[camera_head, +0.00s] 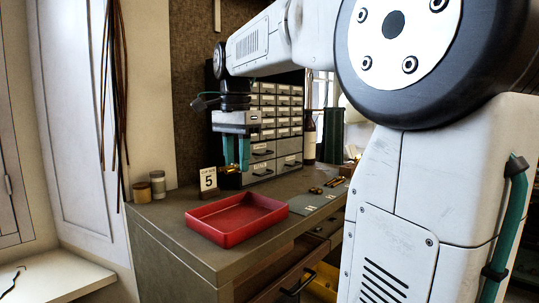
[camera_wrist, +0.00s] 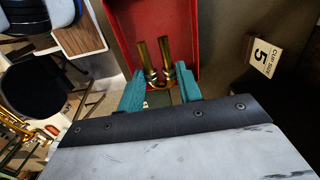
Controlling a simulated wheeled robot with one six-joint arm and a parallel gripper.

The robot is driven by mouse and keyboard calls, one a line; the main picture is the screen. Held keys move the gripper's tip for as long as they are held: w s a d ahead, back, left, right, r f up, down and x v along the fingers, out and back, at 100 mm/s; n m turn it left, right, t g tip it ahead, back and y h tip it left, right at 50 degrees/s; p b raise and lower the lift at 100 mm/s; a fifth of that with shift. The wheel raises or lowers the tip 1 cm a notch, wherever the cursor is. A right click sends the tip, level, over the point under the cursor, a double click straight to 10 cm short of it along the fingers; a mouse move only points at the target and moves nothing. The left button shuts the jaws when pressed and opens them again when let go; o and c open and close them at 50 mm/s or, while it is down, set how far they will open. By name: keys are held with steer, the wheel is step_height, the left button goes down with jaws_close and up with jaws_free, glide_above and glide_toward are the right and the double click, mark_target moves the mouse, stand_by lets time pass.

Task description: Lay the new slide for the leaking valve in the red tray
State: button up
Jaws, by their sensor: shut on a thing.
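My gripper (camera_head: 237,165) has teal fingers and is shut on a brass slide (camera_wrist: 152,62) with two parallel tubes. In the head view it is at the far side of the bench, beyond the red tray (camera_head: 203,222), and the slide is mostly hidden there. In the wrist view my fingers (camera_wrist: 160,92) sit either side of the slide's near end, and its tubes show against the tray's red floor (camera_wrist: 124,14). A card marked 5 (camera_head: 208,179) stands by the gripper; it also shows in the wrist view (camera_wrist: 262,56). The visible part of the tray is empty.
Small brass parts (camera_head: 333,182) lie near a grey-green mat (camera_head: 312,205) right of the tray. A drawer cabinet (camera_head: 277,125) stands behind my gripper. Two small jars (camera_head: 157,184) stand at the bench's left back. An open drawer (camera_head: 290,285) juts out below the bench (camera_head: 165,220).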

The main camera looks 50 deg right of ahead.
glide_toward(241, 219)
steer(key=shift+f, duration=3.2)
steer(key=o, duration=1)
steer(key=shift+o, duration=0.2)
steer(key=shift+a, duration=0.1)
step_height(241, 219, up, 8)
